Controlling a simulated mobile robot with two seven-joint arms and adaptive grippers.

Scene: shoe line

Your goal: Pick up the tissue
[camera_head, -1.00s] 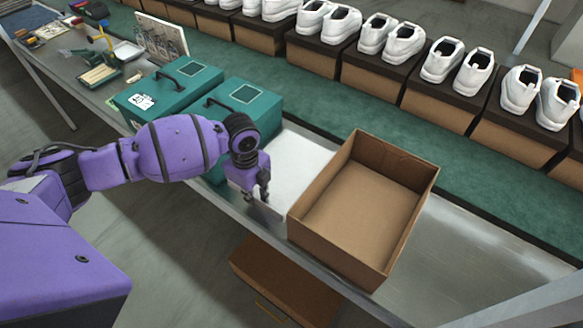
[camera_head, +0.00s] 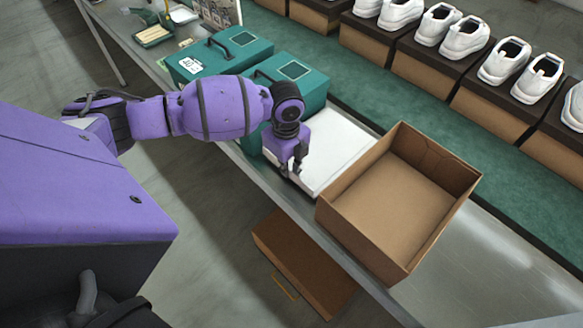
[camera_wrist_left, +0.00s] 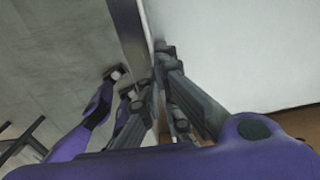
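The tissue (camera_head: 335,148) is a flat white sheet or stack on the metal table, between the green cases and the cardboard box. It fills the upper right of the left wrist view (camera_wrist_left: 240,50). My left gripper (camera_head: 291,168) points down at the tissue's near left edge, by the table's front edge. In the left wrist view its dark fingertips (camera_wrist_left: 162,52) lie close together along the tissue's border. Whether they pinch it is unclear. The tissue looks flat. My right gripper is not in view.
An open, empty cardboard box (camera_head: 400,205) stands right of the tissue. Two teal cases (camera_head: 220,52) stand on its left. White shoes (camera_head: 465,38) on boxes line the green belt (camera_head: 355,60) behind. A brown box (camera_head: 300,262) sits below the table.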

